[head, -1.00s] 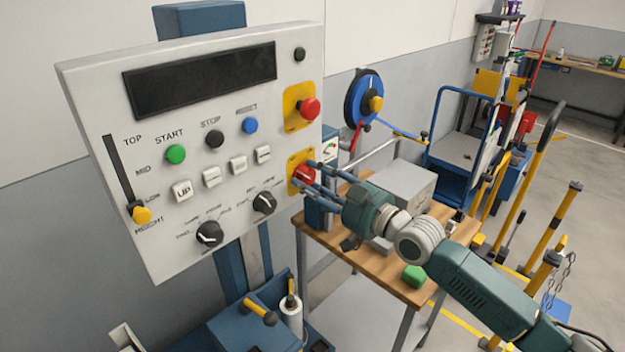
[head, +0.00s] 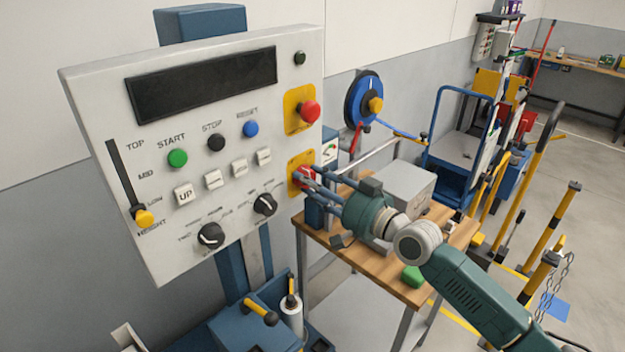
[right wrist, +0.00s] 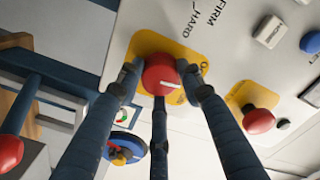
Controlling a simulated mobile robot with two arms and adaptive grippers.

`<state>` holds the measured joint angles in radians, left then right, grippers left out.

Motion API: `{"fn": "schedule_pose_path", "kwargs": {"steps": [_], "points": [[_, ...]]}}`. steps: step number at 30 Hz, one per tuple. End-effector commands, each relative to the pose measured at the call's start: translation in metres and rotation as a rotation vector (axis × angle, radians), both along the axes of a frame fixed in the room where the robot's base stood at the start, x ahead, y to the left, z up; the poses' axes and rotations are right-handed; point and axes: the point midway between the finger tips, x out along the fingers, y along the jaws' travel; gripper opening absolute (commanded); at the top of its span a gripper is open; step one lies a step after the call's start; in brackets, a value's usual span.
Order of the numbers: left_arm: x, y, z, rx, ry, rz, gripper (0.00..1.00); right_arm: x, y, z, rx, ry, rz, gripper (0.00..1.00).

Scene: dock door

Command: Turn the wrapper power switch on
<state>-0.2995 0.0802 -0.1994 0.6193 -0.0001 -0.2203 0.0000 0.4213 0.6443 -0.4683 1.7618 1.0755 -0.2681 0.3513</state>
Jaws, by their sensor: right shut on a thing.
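The wrapper power switch is a red rotary knob (head: 304,175) on a yellow plate (head: 296,161) at the lower right of the light grey control panel (head: 90,100). In the right wrist view the red knob (right wrist: 160,75) shows a short white mark on its face, on a yellow plate (right wrist: 147,43). My right gripper (head: 310,178) is shut on the knob, its blue fingers around the rim; the fingers also show in the wrist view (right wrist: 162,80). The panel's display (head: 203,80) is dark, and the small lamp (head: 299,58) looks dark green. My left gripper is not in view.
A red mushroom button (head: 310,111) sits on another yellow plate just above the switch. Start, stop and reset buttons, square keys and two black dials (head: 265,204) are left of it. A wooden-topped bench (head: 400,288) with a grey box stands below my right arm.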

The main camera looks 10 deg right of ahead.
Motion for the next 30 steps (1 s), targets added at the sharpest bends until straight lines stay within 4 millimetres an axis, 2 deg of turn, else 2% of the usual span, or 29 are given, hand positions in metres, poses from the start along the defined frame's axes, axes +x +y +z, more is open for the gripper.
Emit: {"fn": "schedule_pose_path", "kwargs": {"steps": [18,30], "points": [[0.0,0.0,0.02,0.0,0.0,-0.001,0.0,0.0,0.001,0.0,0.485,0.326,0.0,0.11],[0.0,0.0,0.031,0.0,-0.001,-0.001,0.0,0.0,0.0,-0.001,0.708,0.472,0.0,0.11]]}}
